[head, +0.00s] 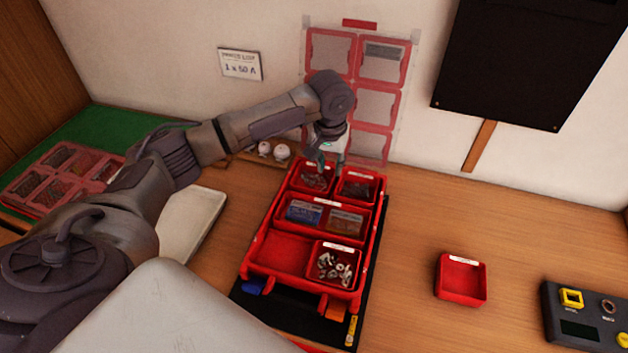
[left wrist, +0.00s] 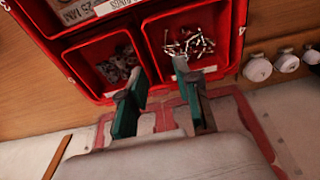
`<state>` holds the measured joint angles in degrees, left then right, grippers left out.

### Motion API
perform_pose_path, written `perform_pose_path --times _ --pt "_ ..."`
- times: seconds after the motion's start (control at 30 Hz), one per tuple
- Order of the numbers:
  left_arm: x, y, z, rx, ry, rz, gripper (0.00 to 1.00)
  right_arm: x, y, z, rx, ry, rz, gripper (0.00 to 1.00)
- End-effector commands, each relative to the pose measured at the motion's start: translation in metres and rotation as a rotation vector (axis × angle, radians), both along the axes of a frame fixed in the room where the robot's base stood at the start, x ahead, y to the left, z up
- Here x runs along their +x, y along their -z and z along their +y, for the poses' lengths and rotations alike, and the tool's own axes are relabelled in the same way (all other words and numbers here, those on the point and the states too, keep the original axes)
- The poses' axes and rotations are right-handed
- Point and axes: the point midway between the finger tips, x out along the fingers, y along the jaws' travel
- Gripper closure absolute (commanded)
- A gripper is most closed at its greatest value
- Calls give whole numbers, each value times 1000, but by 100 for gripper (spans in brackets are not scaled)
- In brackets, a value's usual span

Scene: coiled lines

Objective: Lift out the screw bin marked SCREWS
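A red case (head: 262,222) with several red bins stands on the workbench. Its back left bin (head: 313,177) holds loose silvery screws; this screw bin also shows in the left wrist view (left wrist: 190,45). I cannot read its label. The bin beside it (head: 357,186) holds darker small parts (left wrist: 118,68). My left gripper (head: 328,158) is at the back edge of the case. In the left wrist view its two fingers (left wrist: 157,82) are apart and empty, one overlapping each back bin, either side of the wall between them. Their exact height is unclear. My right gripper is out of view.
A separate empty red bin (head: 461,278) sits on the bench at right, near a grey device (head: 585,315). White round items (head: 273,151) stand behind the case. A pale tray (head: 192,222) lies left.

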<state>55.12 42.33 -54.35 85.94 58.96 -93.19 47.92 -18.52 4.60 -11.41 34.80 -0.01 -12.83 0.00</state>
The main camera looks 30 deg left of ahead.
Motion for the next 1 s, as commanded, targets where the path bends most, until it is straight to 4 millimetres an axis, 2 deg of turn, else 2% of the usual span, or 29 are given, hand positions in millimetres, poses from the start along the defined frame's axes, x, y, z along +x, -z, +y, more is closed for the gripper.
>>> perform_pose_path --times 0.17,0.3,0.43,0.53,0.67,0.8,0.87,1.0 --pt "1 11 0 1 0 0 68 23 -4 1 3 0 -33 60" --pt "-1 28 -4 2 1 3 68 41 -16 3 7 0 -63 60" --pt "0 49 -6 2 0 4 68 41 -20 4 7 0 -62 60" --pt "0 61 -5 5 -1 6 68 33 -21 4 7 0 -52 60" --pt "1 64 -5 3 1 2 68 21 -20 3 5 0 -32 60" --pt "2 64 -5 3 1 1 68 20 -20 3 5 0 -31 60" --pt "2 63 -5 3 1 1 76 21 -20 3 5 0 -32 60" --pt "1 63 -5 4 1 1 99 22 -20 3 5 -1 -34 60"
